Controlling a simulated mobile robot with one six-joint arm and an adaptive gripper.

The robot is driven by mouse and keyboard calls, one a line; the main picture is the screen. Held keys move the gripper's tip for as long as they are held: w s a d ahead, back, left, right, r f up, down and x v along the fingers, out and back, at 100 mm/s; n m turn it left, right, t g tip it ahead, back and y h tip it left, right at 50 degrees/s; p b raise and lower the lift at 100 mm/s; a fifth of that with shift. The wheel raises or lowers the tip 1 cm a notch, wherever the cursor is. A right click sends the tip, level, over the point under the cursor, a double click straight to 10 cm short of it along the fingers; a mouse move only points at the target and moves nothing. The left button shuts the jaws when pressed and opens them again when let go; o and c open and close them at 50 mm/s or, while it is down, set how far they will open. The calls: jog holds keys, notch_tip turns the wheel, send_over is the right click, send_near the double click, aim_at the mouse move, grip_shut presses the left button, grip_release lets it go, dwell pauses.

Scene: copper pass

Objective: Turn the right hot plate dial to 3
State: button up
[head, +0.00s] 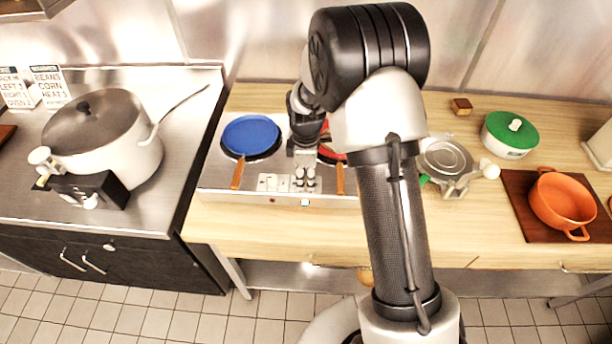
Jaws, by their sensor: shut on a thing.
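The two-burner hot plate (215,178) stands on the wooden counter in the head view. A light control panel (270,182) is at its front, between two pan handles. My gripper (306,180) points down over the right part of this panel. Its fingers are shut on the right dial, which they mostly hide. The dial's pointer and the number it faces cannot be read. A blue pan (250,135) sits on the left burner. A red pan (328,152) on the right burner is mostly hidden behind my arm.
A large pot (101,135) stands on the steel counter at left, beside two sign cards (50,86). A green-lidded pot (510,134), an orange pot (562,200) on a dark board, and a glass lid (446,157) are at right. Wooden pan handles (237,176) flank the panel closely.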

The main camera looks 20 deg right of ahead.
aim_at(306, 179)
jog(key=o, duration=1.1)
notch_tip(306, 179, up, 12)
jog(key=shift+r, duration=0.1)
dwell(0.4)
